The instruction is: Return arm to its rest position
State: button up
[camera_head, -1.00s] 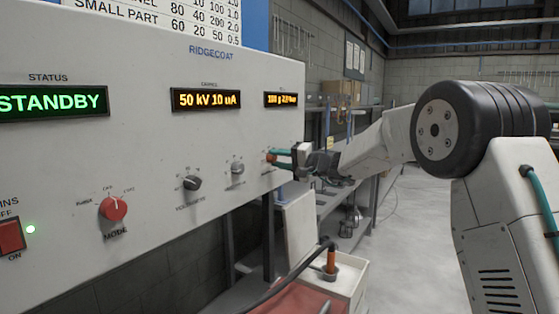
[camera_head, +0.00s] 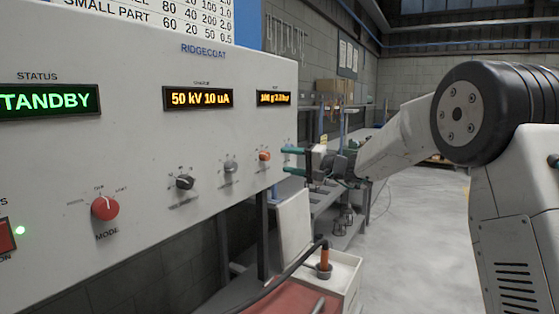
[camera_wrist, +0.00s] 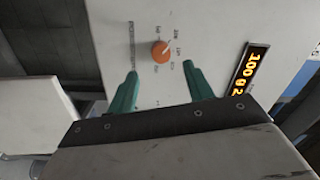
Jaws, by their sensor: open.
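My gripper (camera_head: 290,161) is open and empty, with two green fingers, in the head view. It stands a little to the right of the orange knob (camera_head: 264,156) on the control panel (camera_head: 130,160), apart from it. In the wrist view the fingers (camera_wrist: 160,90) are spread, and the orange knob (camera_wrist: 160,51) shows beyond and between them, with nothing held. My arm reaches in from the right side of the head view.
The panel also has a grey knob (camera_head: 231,167), a black knob (camera_head: 185,182), a red mode knob (camera_head: 104,208) and lit displays. A white box (camera_head: 343,272) with an orange-handled tool (camera_head: 324,259) stands below. Shelving is behind my arm; open floor lies right.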

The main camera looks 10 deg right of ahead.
jog(key=shift+s+d, duration=0.35)
jog(key=shift+d, duration=0.2)
jog(key=s+a+f+g+h, duration=0.15)
jog(key=s+f+g, duration=0.3)
jog(key=s, duration=0.55)
jog(key=s+f+g+h, duration=0.35)
jog(key=s+f, duration=0.25)
jog(key=s, duration=0.4)
jog(key=s+d+n+h, duration=0.1)
jog(key=s+d+h, duration=0.2)
jog(key=s, duration=0.8)
jog(key=s+d+f+n+h, duration=0.1)
jog(key=s+d+h, duration=0.2)
jog(key=s+d, duration=0.3)
jog(key=s+d+f+n+h, duration=0.1)
jog(key=s+d+h, duration=0.3)
jog(key=s, duration=1.2)
jog(key=shift+s+d+n+g, duration=0.2)
jog(key=shift+s+n+g, duration=0.1)
jog(key=shift+g, duration=0.1)
